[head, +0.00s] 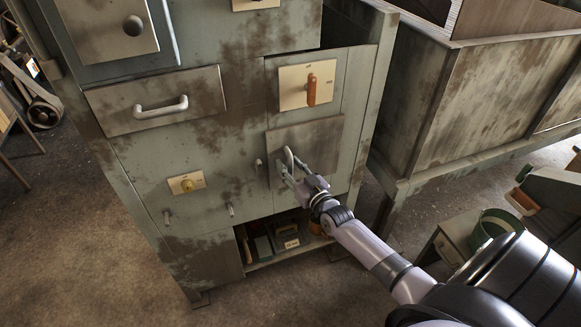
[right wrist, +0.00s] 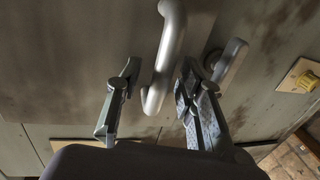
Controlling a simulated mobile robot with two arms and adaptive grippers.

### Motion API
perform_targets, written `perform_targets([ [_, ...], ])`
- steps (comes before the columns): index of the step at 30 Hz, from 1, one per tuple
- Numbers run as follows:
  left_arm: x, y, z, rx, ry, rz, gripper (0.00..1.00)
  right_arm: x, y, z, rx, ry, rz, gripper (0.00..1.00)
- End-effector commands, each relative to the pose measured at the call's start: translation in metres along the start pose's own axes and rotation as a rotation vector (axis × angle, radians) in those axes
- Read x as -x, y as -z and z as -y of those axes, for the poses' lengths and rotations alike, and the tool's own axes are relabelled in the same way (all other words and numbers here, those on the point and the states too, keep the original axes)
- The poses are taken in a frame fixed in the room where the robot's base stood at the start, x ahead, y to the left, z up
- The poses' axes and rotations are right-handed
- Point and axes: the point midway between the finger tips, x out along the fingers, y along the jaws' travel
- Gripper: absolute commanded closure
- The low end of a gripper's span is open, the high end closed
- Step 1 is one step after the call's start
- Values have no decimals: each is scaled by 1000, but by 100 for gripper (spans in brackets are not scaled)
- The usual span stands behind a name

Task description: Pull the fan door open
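The grey panel (head: 318,135), which I take for the fan door, is on the right part of the worn green-grey cabinet and looks shut. A pale metal bar handle (head: 289,157) stands out from its left part. My right gripper (head: 289,174) is at this handle, its arm coming from the lower right. In the right wrist view the handle (right wrist: 168,50) passes between the two open fingers, with a gap visible on both sides. The handle's lower end shows between them. Whether a finger touches it is unclear. My left gripper is not in view.
An orange lever switch (head: 311,89) sits just above the panel. To the left are a drawer front with a white handle (head: 161,107) and a yellow knob (head: 188,185). An open shelf with small boxes (head: 262,246) lies below. A metal trough (head: 470,100) stands at right.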

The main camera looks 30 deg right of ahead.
Motion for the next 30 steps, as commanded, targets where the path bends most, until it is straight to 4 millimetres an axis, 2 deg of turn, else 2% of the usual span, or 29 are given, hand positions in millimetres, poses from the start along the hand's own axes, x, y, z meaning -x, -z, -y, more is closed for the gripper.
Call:
perform_targets([
  [7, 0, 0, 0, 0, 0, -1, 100, 0, 0, 0, 0, 0, 1, 65],
  [22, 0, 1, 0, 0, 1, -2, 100, 0, 0, 0, 0, 0, 1, 99],
  [30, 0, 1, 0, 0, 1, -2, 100, 0, 0, 0, 0, 0, 1, 100],
])
